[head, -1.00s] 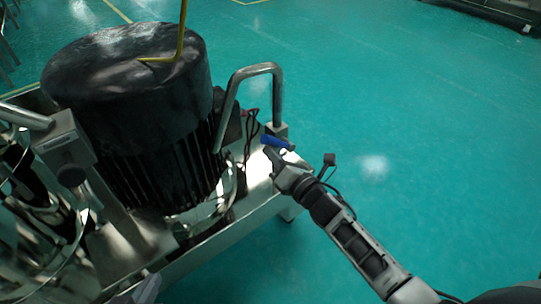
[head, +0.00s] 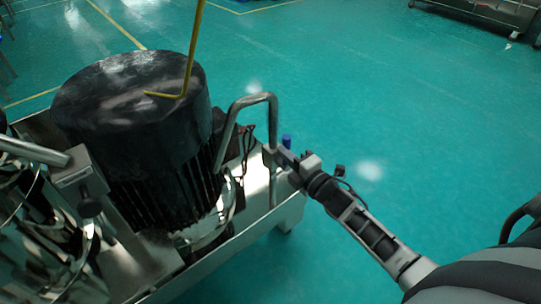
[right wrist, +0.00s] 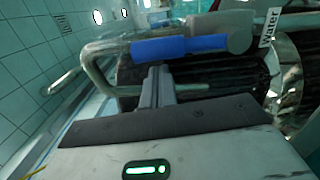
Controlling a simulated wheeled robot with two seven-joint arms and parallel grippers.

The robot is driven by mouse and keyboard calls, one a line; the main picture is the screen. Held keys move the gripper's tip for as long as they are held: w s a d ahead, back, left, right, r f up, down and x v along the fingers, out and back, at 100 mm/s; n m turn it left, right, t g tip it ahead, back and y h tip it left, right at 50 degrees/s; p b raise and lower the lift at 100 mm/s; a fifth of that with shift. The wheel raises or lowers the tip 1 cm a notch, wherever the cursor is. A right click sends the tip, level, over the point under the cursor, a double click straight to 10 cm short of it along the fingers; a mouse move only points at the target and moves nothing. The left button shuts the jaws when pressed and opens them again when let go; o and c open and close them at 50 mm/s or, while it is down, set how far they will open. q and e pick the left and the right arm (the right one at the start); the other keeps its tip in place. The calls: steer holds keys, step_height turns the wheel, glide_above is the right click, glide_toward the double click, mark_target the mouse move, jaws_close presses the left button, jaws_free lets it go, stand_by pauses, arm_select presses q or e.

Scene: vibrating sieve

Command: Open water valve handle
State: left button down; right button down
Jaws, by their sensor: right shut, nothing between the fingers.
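The blue water valve handle (head: 286,142) shows as a short upright piece at the machine's right edge in the head view. In the right wrist view the blue handle (right wrist: 180,47) runs across the picture and joins a grey valve body (right wrist: 238,30) under a "water" label (right wrist: 268,25). My right gripper (head: 275,154) is at the handle, its fingers hiding part of it. In the right wrist view the gripper (right wrist: 158,72) is shut and empty, its tips at the handle's lower side; I cannot tell whether they touch. My left gripper is not in view.
A big black motor (head: 135,105) stands on the machine's metal frame (head: 235,235). A bent metal guard bar (head: 247,100) rises just left of my right gripper, with dark cables nearby. A yellow bent rod (head: 193,50) hangs over the motor.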

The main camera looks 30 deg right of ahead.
steer(key=shift+d, duration=0.25)
stand_by(0.4)
steer(key=s+a+p, duration=0.1)
steer(key=s+a, duration=0.1)
steer(key=s, duration=0.9)
steer(key=shift+s+a, duration=0.15)
steer(key=shift+s, duration=0.05)
stand_by(0.3)
